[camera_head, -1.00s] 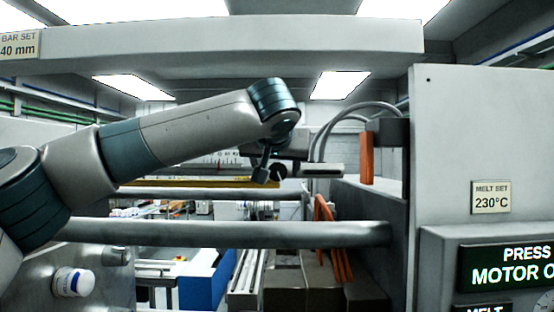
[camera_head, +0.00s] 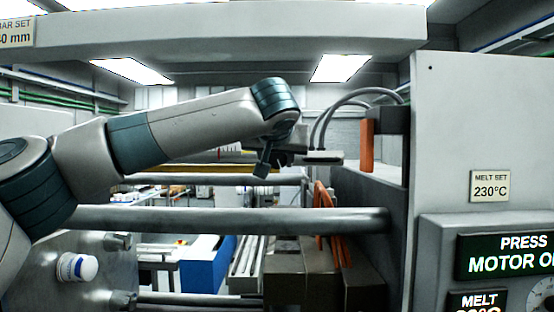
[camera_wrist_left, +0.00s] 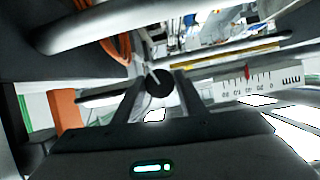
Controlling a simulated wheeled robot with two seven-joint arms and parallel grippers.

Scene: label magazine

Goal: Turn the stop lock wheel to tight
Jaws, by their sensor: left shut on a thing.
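The stop lock wheel is a small dark round knob (camera_wrist_left: 158,84) in the left wrist view. It sits between the two fingers of my left gripper (camera_wrist_left: 158,96), which is shut on it. In the head view my left gripper (camera_head: 272,160) reaches in at the middle from above left, its dark fingers tilted. The wheel cannot be told apart clearly there behind the gripper. A white scale (camera_wrist_left: 245,84) marked in mm, with a red pointer, lies beside the wheel. My right gripper is not in view.
A thick metal bar (camera_head: 220,220) runs across below my left arm. An orange block (camera_head: 367,147) and grey hoses stand to the right of the gripper. Orange cables (camera_head: 322,208) hang below it. A grey panel (camera_head: 450,130) closes off the right side.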

